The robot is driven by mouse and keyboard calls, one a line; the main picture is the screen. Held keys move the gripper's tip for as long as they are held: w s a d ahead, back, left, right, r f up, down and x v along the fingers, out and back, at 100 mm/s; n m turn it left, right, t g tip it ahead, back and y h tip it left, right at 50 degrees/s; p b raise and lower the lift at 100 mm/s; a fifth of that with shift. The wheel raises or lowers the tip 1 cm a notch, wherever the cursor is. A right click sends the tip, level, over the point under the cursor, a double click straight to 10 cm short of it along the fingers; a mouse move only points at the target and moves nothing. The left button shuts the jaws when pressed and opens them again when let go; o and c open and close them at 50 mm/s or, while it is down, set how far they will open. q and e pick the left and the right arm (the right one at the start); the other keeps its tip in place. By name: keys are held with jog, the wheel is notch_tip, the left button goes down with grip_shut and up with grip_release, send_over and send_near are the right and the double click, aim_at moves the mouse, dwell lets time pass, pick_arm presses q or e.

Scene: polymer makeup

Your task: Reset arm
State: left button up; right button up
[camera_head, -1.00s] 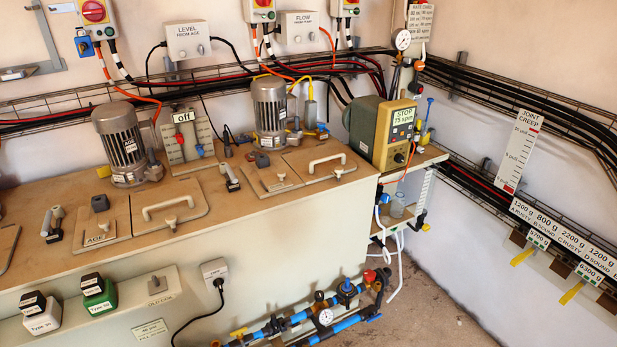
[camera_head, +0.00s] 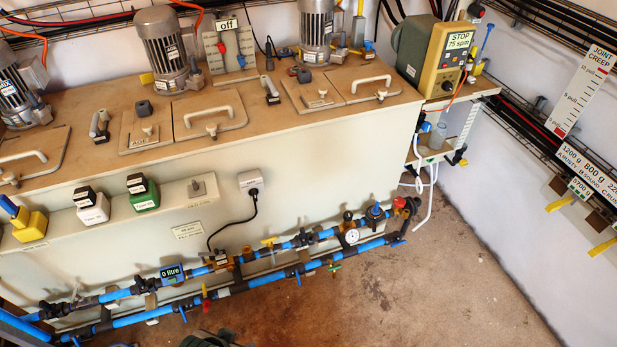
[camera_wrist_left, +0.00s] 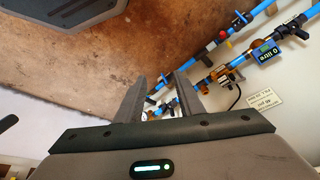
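My left gripper (camera_wrist_left: 161,77) shows in the left wrist view. Its two fingers are apart with nothing between them, above the brown floor. Blue pipework (camera_wrist_left: 250,45) with a digital meter reading "0 litre" (camera_wrist_left: 266,54) lies beyond the fingertips; the gripper does not appear to hold it. Neither gripper can be made out in the head view. A dark shape at its bottom edge is cut off and I cannot tell what it is. My right gripper is in no view.
A long cabinet (camera_head: 330,130) with lidded hatches and motors (camera_head: 168,48) stands along the wall. Blue pipes (camera_head: 250,282) run low along its front. A pump (camera_head: 438,55) labelled "STOP 75 spm" stands at its right end. The floor (camera_head: 450,270) at the right is clear.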

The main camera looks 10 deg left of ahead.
pick_arm(q)
jog(key=d+f+t, duration=0.1)
jog(key=d+f, duration=0.1)
jog(key=f, duration=1.1)
jog(key=d+f+t+h, duration=0.1)
jog(key=d+f+t, duration=0.1)
jog(key=f, duration=1.1)
jog(key=shift+s+d+f+m, duration=0.2)
jog(key=shift+d+m, duration=0.1)
jog(key=shift+d, duration=0.1)
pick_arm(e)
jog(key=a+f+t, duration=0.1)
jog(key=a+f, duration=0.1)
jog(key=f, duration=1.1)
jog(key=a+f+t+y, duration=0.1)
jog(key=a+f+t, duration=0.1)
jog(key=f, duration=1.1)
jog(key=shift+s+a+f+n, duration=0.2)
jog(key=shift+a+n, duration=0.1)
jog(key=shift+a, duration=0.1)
